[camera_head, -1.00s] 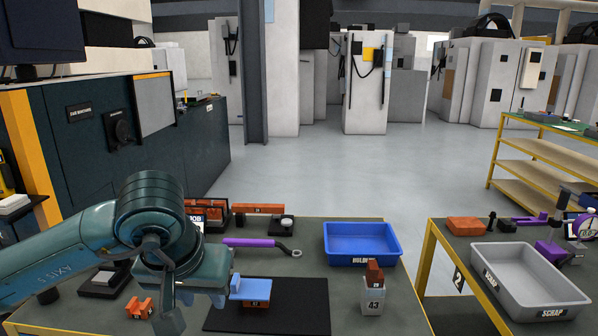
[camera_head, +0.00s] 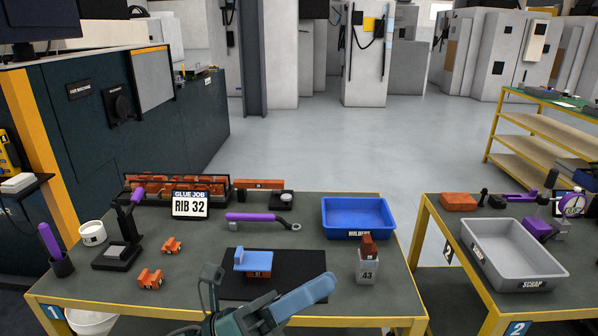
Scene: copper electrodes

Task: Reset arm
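My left arm shows only at the bottom edge, in front of the near table (camera_head: 350,285). My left gripper (camera_head: 211,287) is low there, below and left of the black mat (camera_head: 310,262). Its fingers are partly hidden, so I cannot tell whether it is open or shut. It is apart from the blue-topped copper electrode (camera_head: 257,261), which rests on the mat. My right gripper is not in view.
A blue holders bin (camera_head: 358,232), a grey block marked 43 (camera_head: 367,271) and a purple-handled wrench (camera_head: 262,218) are on the table. Two orange copper pieces (camera_head: 151,278) (camera_head: 172,245) lie left. A scrap bin (camera_head: 512,270) is on the right table.

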